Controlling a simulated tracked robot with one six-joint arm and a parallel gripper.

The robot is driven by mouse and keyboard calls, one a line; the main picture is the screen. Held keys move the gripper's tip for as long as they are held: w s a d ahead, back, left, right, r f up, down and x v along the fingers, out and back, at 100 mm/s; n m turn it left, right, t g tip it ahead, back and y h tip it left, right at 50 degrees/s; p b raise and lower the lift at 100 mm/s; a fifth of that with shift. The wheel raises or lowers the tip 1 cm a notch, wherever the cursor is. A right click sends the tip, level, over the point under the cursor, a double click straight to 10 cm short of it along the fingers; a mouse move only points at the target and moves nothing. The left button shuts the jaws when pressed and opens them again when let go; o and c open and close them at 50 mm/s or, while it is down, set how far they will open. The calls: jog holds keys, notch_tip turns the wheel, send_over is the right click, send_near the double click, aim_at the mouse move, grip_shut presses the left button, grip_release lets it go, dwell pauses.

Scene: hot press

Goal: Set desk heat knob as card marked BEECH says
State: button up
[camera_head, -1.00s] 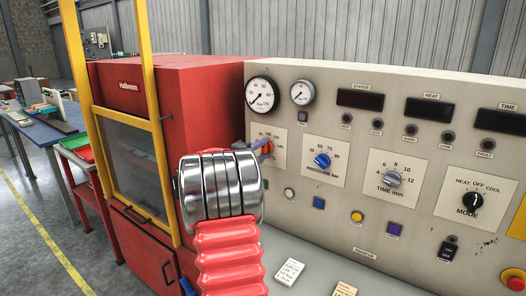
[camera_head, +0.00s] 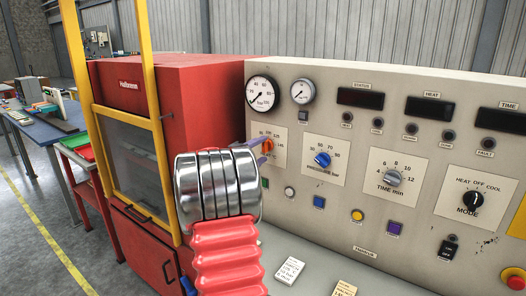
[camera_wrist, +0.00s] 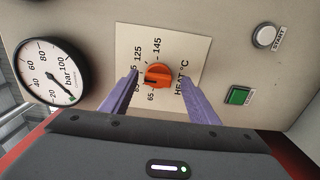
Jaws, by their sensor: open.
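The orange heat knob (camera_head: 267,146) sits on its white dial plate at the left of the desk panel. In the wrist view the knob (camera_wrist: 158,76) shows beside the numbers 65, 125 and 145; I cannot tell surely which mark it points at. My gripper (camera_head: 257,148) is open, just in front of the knob. Its two purple fingers (camera_wrist: 159,82) stand apart on either side of the knob in the wrist view, not visibly touching it. A white card (camera_head: 290,271) and a cream card (camera_head: 346,287) lie on the desk; their print is too small to read.
A blue pressure knob (camera_head: 322,160), a grey time knob (camera_head: 392,179) and a black mode knob (camera_head: 473,201) lie to the right. A pressure gauge (camera_head: 262,94) is above the heat knob. A green button (camera_wrist: 239,96) is close by. The red press (camera_head: 200,100) stands left.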

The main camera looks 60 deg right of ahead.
jog(key=w+a, duration=0.1)
jog(key=a, duration=1.1)
jog(key=shift+w, duration=0.4)
jog(key=shift+d, duration=0.1)
